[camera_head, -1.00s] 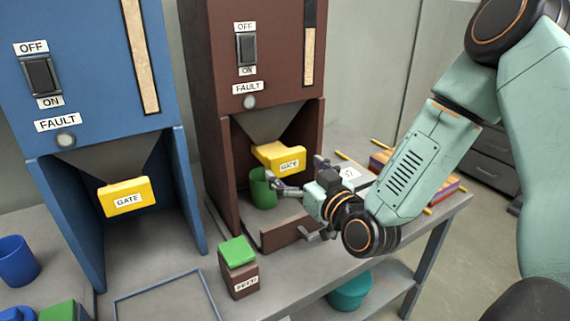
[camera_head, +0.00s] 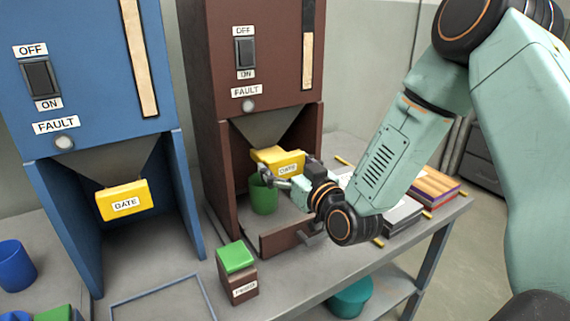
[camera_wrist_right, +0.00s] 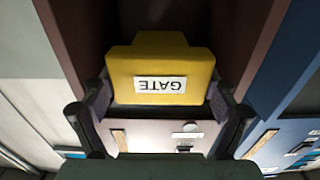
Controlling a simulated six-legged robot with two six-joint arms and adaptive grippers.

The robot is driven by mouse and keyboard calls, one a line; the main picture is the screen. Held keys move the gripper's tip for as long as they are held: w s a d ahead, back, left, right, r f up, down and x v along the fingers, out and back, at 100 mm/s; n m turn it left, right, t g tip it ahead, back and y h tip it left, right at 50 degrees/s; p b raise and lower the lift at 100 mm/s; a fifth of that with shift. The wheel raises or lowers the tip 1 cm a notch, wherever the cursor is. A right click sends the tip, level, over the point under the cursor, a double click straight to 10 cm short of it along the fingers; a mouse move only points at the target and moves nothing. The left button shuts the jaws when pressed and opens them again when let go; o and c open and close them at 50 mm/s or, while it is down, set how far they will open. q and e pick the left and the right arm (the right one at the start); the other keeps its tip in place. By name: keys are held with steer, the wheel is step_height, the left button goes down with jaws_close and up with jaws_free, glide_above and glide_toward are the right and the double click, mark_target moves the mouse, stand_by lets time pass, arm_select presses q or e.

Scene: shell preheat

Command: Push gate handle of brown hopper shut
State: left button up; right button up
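The brown hopper (camera_head: 222,75) stands in the middle of the head view. Its yellow gate handle (camera_head: 268,156), labelled GATE, sticks out under the funnel. My right gripper (camera_head: 287,173) is at the front of this handle, partly covering it. In the right wrist view the yellow handle (camera_wrist_right: 160,66) fills the upper middle. The fingers of my right gripper (camera_wrist_right: 161,100) are spread on either side of it; I cannot tell whether they touch it. My left gripper is not in view.
A green cup (camera_head: 264,196) stands under the brown hopper's gate, close to my right gripper. The blue hopper (camera_head: 92,85) with its own yellow gate handle (camera_head: 122,201) is at the left. A brown box with a green top (camera_head: 236,257) stands in front. Books (camera_head: 432,187) lie at the right.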

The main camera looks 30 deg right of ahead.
steer(key=shift+w+f, duration=0.1)
steer(key=shift+c, duration=1.3)
steer(key=c, duration=0.7)
steer(key=w+b, duration=0.1)
steer(key=w, duration=0.3)
steer(key=shift+a+f, duration=0.1)
steer(key=shift+o, duration=0.2)
steer(key=shift+w+b, duration=0.3)
steer(key=shift+r, duration=0.2)
